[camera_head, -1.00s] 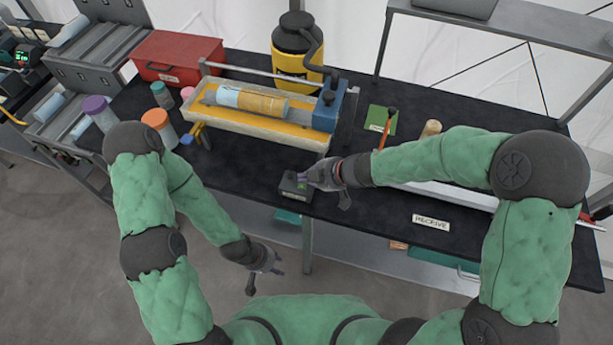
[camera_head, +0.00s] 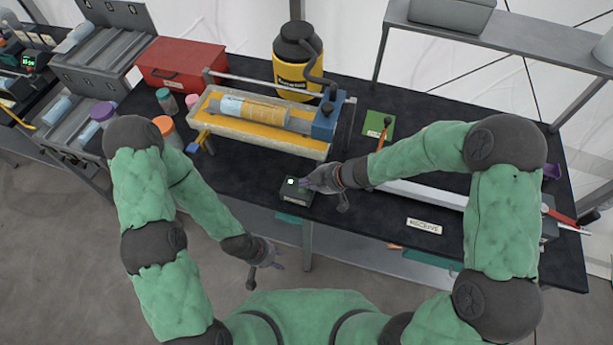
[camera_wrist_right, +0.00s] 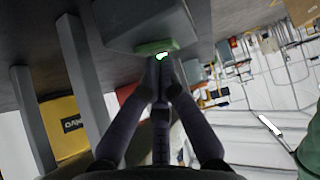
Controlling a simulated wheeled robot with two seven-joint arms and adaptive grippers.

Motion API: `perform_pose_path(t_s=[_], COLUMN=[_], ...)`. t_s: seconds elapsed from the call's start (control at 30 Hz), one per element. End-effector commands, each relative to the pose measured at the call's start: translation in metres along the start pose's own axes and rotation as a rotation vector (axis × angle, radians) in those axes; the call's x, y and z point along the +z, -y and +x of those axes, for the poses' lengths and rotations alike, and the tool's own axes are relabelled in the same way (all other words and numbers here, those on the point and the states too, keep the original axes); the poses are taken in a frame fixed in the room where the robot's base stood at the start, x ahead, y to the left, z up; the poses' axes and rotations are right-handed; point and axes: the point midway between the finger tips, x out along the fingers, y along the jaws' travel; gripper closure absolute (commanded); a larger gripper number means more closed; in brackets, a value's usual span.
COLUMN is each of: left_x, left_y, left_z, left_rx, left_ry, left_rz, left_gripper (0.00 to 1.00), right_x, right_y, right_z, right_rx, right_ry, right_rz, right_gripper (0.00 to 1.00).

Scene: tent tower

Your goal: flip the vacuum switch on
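The vacuum switch box (camera_head: 297,197) is a small dark box with a pale label on its front, near the front edge of the black table. A bright whitish-green light glows on its top. My right gripper (camera_head: 306,185) is at the box's right side, fingertips at its top. In the right wrist view the switch box (camera_wrist_right: 140,25) bears a green rocker (camera_wrist_right: 152,47) with a glowing spot. The fingers of my right gripper (camera_wrist_right: 163,72) are together, their tips at or very near the rocker; contact is unclear. My left gripper (camera_head: 277,260) hangs empty, fingers apart, before the table.
Behind the box stand a yellow-edged tray (camera_head: 245,138) with a wrapped cylinder (camera_head: 252,108) and a black-and-yellow vacuum canister (camera_head: 297,65). A red case (camera_head: 180,65) is at back left. A labelled plate (camera_head: 424,226) lies to the right.

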Motion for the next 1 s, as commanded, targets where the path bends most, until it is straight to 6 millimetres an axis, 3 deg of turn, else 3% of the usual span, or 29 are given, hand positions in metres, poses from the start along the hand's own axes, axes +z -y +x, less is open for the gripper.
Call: perform_pose_path(t_s=[1.0], left_x=[0.0], left_y=[0.003], left_z=[0.009], left_rx=[0.0], left_ry=[0.002], left_rz=[0.0], left_gripper=[0.6], right_x=[0.003], right_y=[0.02], right_z=[0.002], right_rx=[-0.005], right_ry=[0.004], right_rz=[0.001], right_gripper=[1.0])
